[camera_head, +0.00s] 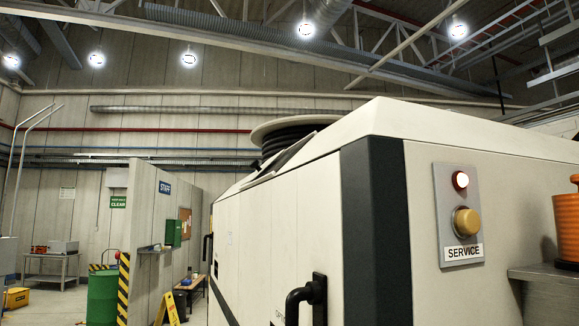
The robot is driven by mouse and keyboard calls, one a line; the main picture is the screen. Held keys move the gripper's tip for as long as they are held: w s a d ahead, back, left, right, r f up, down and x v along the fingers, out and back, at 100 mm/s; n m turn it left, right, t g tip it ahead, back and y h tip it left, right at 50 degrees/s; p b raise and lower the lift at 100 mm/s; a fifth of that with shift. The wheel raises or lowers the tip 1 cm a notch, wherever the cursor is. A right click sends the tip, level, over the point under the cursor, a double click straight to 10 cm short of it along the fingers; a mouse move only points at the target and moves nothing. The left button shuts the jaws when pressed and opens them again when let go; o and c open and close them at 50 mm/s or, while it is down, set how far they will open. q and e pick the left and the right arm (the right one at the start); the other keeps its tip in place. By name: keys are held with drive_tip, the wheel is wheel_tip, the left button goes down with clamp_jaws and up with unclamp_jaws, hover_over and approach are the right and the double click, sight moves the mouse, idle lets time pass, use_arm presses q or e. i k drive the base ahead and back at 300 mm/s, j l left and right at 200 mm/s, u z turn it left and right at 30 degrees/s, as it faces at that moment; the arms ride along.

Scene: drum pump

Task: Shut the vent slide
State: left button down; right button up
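I cannot make out a vent slide in this view. A large white cabinet (275,230) with a dark corner strip (375,230) fills the middle and right. A green drum (102,298) stands at the lower left, partly cut off by the bottom edge. No drum pump can be made out on it. Neither of my grippers is in view.
The cabinet has a black handle (318,298) and a SERVICE panel (448,240) with a lit lamp and yellow button. An orange object (567,228) stands on a shelf at right. A striped post (123,290), partition wall (150,235) and yellow floor sign (168,307) are at left.

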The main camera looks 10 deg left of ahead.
sight(255, 164)
drive_tip(key=i+j+z, duration=0.2)
drive_tip(key=z, duration=0.15)
drive_tip(key=i+j+z, duration=0.1)
drive_tip(key=j+z, duration=0.3)
drive_tip(key=i+j+z, duration=0.1)
drive_tip(key=j+z, duration=0.25)
drive_tip(key=j, duration=0.1)
